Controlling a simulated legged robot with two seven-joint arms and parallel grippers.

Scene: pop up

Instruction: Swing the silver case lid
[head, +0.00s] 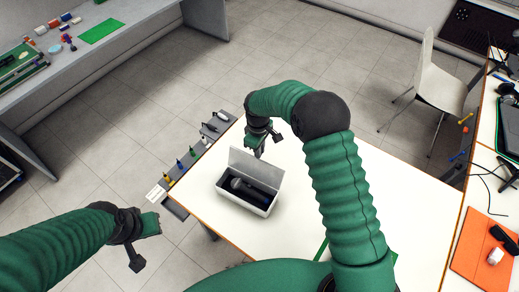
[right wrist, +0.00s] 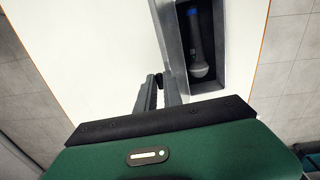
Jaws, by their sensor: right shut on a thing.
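The silver case (head: 246,201) stands open on the white table, its lid (head: 256,166) raised along the back edge. A microphone with a grey head (head: 237,184) lies in the dark inside of the case; it also shows in the right wrist view (right wrist: 197,45). My right gripper (head: 258,152) is at the top edge of the lid and shut on it. In the right wrist view its fingers (right wrist: 160,95) meet at the lid's edge (right wrist: 168,40), beside the case. My left gripper (head: 149,242) is off the table at the left, empty, with its fingers apart.
The white table (head: 300,240) is mostly bare around the case. A grey rack with small tools (head: 190,160) runs along its left edge. A white chair (head: 435,80) stands at upper right, and an orange mat (head: 478,255) lies at right.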

